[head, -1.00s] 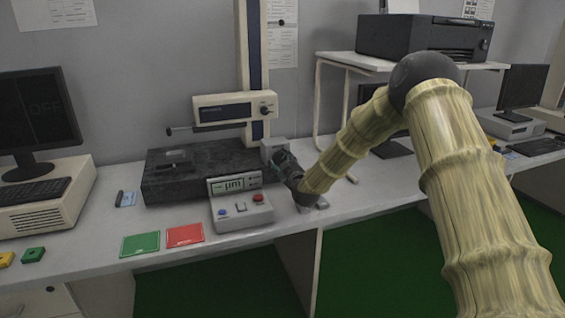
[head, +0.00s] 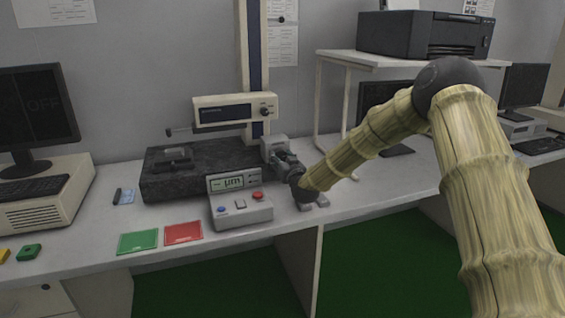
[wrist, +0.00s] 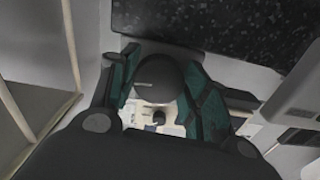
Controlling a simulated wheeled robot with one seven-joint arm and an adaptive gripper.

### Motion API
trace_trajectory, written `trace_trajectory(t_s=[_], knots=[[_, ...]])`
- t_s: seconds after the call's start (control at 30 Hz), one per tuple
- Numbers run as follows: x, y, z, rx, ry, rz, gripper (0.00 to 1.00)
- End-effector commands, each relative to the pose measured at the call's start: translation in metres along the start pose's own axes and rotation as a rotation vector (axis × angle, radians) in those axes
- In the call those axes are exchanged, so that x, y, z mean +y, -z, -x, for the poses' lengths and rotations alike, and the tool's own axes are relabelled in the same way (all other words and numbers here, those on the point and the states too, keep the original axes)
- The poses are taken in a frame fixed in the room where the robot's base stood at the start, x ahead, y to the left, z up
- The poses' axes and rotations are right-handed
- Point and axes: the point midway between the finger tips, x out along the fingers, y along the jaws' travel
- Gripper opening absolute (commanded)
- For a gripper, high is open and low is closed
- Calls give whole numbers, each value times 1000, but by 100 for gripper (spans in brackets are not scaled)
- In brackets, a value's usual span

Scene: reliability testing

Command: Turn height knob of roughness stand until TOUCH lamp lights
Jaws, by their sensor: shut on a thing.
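The roughness stand has a dark granite base (head: 195,183), a tall column (head: 252,65) and a cream drive unit (head: 222,112) with a thin probe reaching left. A grey housing (head: 274,145) sits at the base's right end. My gripper (head: 284,162) is at this housing, its fingers small and partly hidden in the head view. In the wrist view, my gripper's teal fingers (wrist: 160,78) are on both sides of a dark round knob (wrist: 158,82) and shut on it. I cannot make out a TOUCH lamp or whether one is lit.
A control box (head: 242,210) with a µm display (head: 233,183), a blue and a red button stands before the base. Green (head: 138,242) and red (head: 183,233) cards lie in front. A printer (head: 425,35) stands on a shelf behind my arm. A monitor (head: 38,110) is at left.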

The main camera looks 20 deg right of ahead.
Motion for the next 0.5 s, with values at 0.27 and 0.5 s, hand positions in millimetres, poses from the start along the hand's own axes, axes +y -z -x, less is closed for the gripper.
trace_trajectory(t_s=[0.27, 0.5], knots=[[1, -2, 0, 2, -3, -263, 23], [1, -2, 0, 2, -3, -491, 23]])
